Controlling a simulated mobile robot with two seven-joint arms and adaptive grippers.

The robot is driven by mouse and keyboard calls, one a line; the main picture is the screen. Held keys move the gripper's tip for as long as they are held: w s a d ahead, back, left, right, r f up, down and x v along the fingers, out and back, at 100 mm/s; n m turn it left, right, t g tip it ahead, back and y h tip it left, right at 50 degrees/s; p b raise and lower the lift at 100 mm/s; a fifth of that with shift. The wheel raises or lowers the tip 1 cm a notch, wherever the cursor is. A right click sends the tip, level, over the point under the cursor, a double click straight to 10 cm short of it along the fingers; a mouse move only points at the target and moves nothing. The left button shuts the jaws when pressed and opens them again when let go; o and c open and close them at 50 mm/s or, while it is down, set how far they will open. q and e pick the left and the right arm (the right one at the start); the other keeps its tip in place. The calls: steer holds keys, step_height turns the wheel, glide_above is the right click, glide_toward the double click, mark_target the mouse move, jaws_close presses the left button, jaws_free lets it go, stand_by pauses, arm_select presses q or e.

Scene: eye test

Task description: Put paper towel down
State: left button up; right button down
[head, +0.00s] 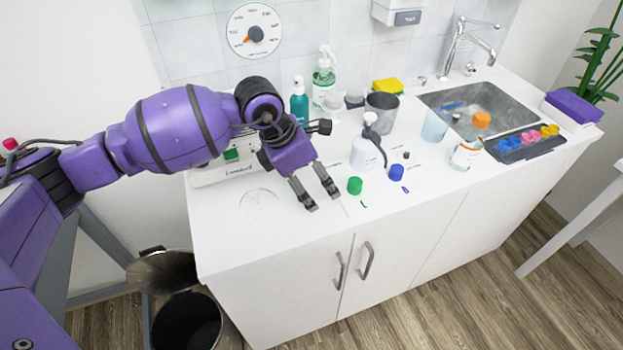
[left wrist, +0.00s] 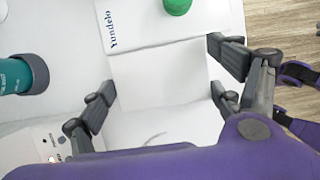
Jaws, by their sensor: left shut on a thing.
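The paper towel (left wrist: 160,82) shows in the left wrist view as a plain white sheet between the fingers of my left gripper. My left gripper (head: 322,200) is shut on it, above the front part of the white counter (head: 285,235). In the head view the towel does not stand out against the white counter, so I cannot tell there whether it touches the surface. In the left wrist view the fingers of my left gripper (left wrist: 165,90) stand on either side of the sheet.
A faint round dish (head: 258,204) lies to the left. An open bin (head: 188,322) stands below. The sink (head: 480,108) is at right.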

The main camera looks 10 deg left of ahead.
arm_select(q)
steer(key=shift+w+f, duration=0.1)
steer(key=shift+f, duration=0.2)
steer(key=shift+f, duration=0.2)
steer(key=o, duration=0.7)
